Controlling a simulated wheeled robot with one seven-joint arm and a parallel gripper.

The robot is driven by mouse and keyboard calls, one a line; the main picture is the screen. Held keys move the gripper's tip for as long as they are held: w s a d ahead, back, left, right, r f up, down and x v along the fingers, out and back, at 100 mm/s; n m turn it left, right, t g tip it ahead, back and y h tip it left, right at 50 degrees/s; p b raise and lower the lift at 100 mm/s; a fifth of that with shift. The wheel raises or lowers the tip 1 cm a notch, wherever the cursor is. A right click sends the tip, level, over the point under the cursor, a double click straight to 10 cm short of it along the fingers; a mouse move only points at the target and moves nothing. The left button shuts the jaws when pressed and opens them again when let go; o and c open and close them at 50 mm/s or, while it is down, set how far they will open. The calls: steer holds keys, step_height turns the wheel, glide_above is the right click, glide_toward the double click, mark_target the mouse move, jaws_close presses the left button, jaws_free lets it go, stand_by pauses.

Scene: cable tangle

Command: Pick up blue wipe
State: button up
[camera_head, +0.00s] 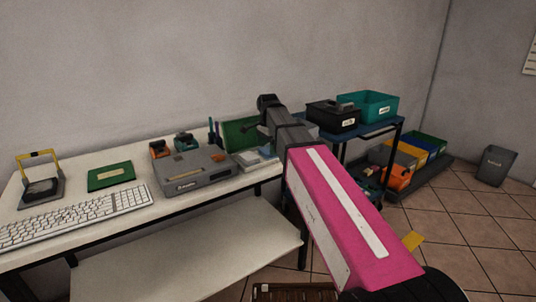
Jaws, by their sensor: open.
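I cannot clearly make out a blue wipe. A small pale blue-grey flat item (254,161) lies at the right end of the white desk, but it is too small to identify. My pink arm reaches from the lower right toward the desk's right end. My gripper (264,127) is at the arm's dark far end, above and near that item, in front of a green panel (237,133). The fingers are small and dark, and I see nothing held between them. The arm hides part of the area behind it.
The white desk (145,208) holds a keyboard (78,216), a grey device (194,172), a green board (110,176) and a yellow-handled stand (42,187). A blue cart (372,132) bears a black box (332,116) and teal bin (368,106). Coloured bins and a grey bin (495,165) stand right.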

step_height(320, 180, down, 2)
steer(key=shift+f, duration=0.15)
steer(key=c, duration=0.6)
steer(key=shift+o, duration=0.2)
steer(key=shift+r, duration=0.2)
steer(key=shift+r, duration=0.6)
step_height(320, 180, up, 3)
steer(key=shift+f, duration=0.2)
steer(key=s+a+r, duration=0.7)
steer(key=s+a, duration=0.1)
steer(key=shift+s, duration=0.25)
